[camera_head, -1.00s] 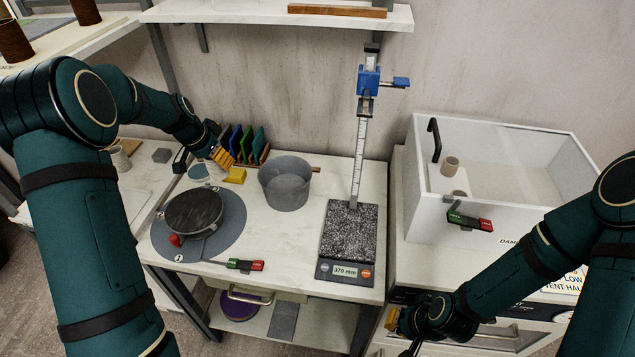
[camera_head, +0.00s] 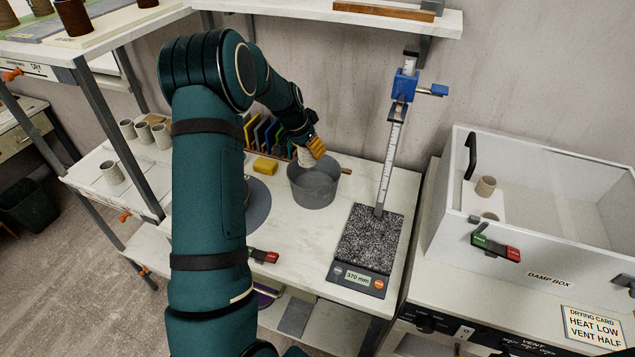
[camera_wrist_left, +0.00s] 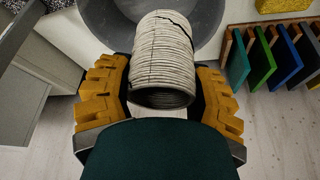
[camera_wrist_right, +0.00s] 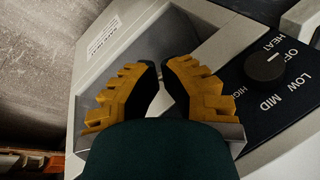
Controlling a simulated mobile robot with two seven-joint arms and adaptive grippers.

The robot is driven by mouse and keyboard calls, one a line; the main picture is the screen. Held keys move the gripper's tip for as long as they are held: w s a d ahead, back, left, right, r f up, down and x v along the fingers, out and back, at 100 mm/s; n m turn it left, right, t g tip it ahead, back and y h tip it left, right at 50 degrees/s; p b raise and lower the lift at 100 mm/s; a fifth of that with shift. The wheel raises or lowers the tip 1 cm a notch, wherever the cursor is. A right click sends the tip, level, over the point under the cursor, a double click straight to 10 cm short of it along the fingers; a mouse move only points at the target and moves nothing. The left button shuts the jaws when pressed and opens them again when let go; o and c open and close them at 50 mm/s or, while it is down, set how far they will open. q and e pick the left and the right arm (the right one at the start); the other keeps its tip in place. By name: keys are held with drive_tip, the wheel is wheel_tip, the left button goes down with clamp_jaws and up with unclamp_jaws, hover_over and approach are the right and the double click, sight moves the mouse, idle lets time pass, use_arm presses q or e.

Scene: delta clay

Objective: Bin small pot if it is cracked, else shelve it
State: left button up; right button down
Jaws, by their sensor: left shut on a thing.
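My left gripper (camera_head: 316,148) is shut on a small pale ribbed pot (camera_wrist_left: 162,62). In the left wrist view the pot lies between the yellow fingers, its open mouth toward the camera. Dark jagged crack lines run across its far end and along its wall. In the head view the pot (camera_head: 304,157) is partly hidden by the gripper, at the mouth of a grey bucket (camera_head: 313,190). The bucket also shows behind the pot in the left wrist view (camera_wrist_left: 105,22). My right gripper (camera_wrist_right: 163,72) is empty, its fingers a little apart, near a control panel with a knob (camera_wrist_right: 265,65).
A gauge stand with a speckled plate (camera_head: 370,238) stands right of the bucket. Further right is a white damp box (camera_head: 545,215) with small pots inside. Several pots (camera_head: 111,173) stand on the left shelf. A dark bin (camera_head: 28,205) is on the floor. Coloured slabs stand behind the bucket.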

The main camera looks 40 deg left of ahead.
use_arm(q)
wheel_tip(320, 180, down, 5)
drive_tip(key=shift+r+b, duration=0.1)
drive_tip(key=shift+b, duration=0.95)
drive_tip(key=o, duration=1.4)
drive_tip(key=v, duration=1.2)
drive_tip(key=shift+w, duration=0.1)
